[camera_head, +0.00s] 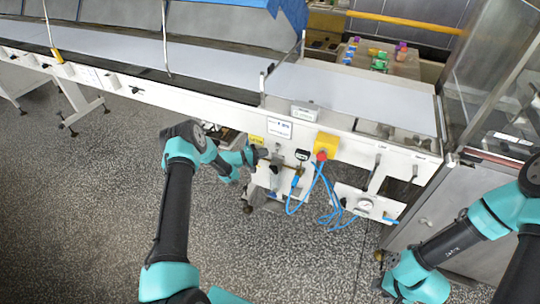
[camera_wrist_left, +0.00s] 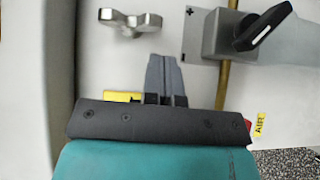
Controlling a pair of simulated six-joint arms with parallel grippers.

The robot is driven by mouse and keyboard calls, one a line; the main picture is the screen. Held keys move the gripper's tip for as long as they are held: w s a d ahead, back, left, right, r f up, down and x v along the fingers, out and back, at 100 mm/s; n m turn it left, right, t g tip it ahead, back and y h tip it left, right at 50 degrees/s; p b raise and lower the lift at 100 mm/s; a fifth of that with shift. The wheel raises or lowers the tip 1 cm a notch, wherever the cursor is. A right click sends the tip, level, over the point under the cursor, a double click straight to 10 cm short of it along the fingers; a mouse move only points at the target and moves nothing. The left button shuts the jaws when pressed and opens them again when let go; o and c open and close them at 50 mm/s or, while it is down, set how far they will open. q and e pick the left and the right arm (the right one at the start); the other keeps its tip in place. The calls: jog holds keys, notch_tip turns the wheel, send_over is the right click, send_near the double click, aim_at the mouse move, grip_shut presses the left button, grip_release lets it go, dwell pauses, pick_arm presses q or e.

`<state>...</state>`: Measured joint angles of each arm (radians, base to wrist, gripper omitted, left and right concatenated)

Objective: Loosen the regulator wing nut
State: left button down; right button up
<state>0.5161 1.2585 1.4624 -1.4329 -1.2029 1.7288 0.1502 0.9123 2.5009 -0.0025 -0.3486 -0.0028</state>
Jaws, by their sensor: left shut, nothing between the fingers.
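The metal wing nut (camera_wrist_left: 130,22) shows in the left wrist view at the top, two-lobed and lying nearly level across the pale panel. My left gripper (camera_wrist_left: 163,60) is shut and empty, its fingertips just below and right of the wing nut, apart from it in the picture. A grey block with a black lever handle (camera_wrist_left: 262,28) sits to the right, beside a plate marked plus and minus. In the head view my left gripper (camera_head: 262,153) is at the machine's front panel, where I cannot make out the wing nut. My right gripper is out of view.
A brass pipe (camera_wrist_left: 224,85) runs down the panel, with a yellow AIR tag (camera_wrist_left: 258,125) lower right. In the head view a yellow box with a red button (camera_head: 326,146), blue hoses (camera_head: 328,212) and a gauge (camera_head: 365,205) lie to the right. The speckled floor in front is open.

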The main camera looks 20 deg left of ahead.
pick_arm(q)
jog(key=v, duration=1.1)
jog(key=shift+w+a+f, duration=0.2)
jog(key=shift+w+f, duration=0.05)
jog(key=s+d+f+m+g+y, duration=0.3)
jog(key=s+d+y, duration=0.4)
jog(key=d, duration=0.6)
jog(key=s+d+r+m+g+y, duration=0.1)
jog(key=s+d+g, duration=0.3)
jog(key=s, duration=0.9)
jog(key=s+d+r+m+g+y, duration=0.1)
jog(key=s+d+g, duration=0.3)
jog(key=s, duration=0.9)
jog(key=shift+m, duration=0.8)
